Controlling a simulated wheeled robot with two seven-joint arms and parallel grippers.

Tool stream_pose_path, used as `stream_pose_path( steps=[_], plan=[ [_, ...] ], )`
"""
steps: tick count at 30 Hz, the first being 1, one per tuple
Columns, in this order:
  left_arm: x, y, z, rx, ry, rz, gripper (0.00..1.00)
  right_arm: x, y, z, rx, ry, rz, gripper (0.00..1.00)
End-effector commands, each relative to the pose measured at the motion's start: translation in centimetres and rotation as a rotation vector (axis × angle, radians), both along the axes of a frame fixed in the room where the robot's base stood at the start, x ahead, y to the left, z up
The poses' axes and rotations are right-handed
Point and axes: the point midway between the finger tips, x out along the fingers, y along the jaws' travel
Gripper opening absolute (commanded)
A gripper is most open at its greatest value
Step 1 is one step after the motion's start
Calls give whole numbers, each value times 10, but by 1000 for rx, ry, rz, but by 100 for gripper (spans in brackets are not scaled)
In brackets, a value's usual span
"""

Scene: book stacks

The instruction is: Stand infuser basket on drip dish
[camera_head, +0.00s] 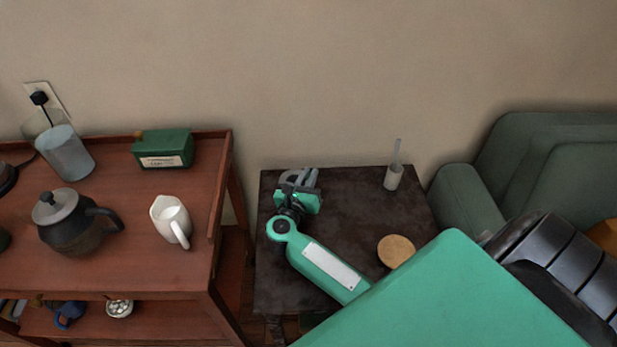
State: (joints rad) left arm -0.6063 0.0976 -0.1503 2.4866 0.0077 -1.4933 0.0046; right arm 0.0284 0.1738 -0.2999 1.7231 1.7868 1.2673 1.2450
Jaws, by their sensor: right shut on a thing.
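My right gripper (304,181) is over the far left part of the dark side table (350,215). It is shut on a small grey thing (289,177), which I take for the infuser basket. The gripper and my arm cover most of it, so I cannot tell whether it touches anything below. I cannot make out the drip dish clearly. My left gripper is out of view.
A round cork coaster (396,251) and a pale cup with a stick (393,177) stand on the side table. The red-brown cart at left holds a dark teapot (72,225), white pitcher (171,219), green box (163,149) and glass container (66,153). A green armchair (540,160) stands right.

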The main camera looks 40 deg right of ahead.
Motion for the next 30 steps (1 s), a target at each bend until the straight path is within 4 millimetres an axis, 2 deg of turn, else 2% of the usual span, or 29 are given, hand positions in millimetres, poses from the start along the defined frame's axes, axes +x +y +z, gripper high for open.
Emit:
stream_pose_path(
  steps=[10, 11, 14, 26, 30],
  plan=[
    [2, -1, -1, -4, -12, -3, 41, 0, 0, -1, 1, -1, 0, 0],
    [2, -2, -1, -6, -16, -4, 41, 0, 0, -1, 1, -1, 0, 15],
    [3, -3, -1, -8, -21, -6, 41, 0, 0, -1, 1, -1, 0, 34],
    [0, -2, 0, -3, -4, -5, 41, 0, 0, 2, 0, -1, 0, 34],
    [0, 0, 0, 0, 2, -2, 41, -14, 20, -1, 5, 0, 2, 34]
  ],
)
